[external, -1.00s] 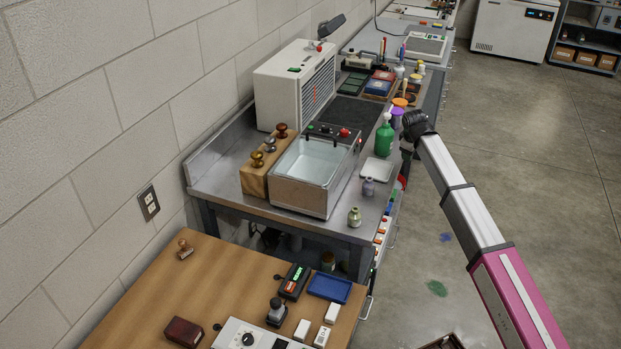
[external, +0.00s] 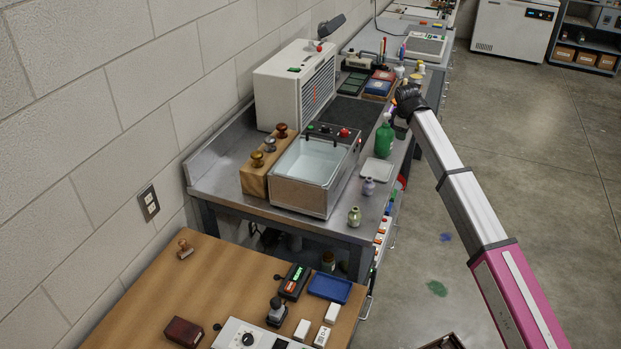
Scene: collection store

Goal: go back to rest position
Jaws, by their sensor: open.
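My arm reaches up from the lower right of the external view. My gripper (external: 408,103) is the dark end of the arm, at the right edge of the metal bench (external: 345,222), beyond the green bottle (external: 384,139). It looks empty, but its fingers are small and partly hidden behind the arm's end. It overlaps small orange and purple items on the bench edge; I cannot tell whether it touches them.
The bench holds a water bath (external: 313,170), a white unit (external: 296,85), a wooden block with knobs (external: 266,165), a white tray (external: 377,171) and small bottles. A wooden desk (external: 222,275) stands in front. Open floor (external: 530,190) lies to the right.

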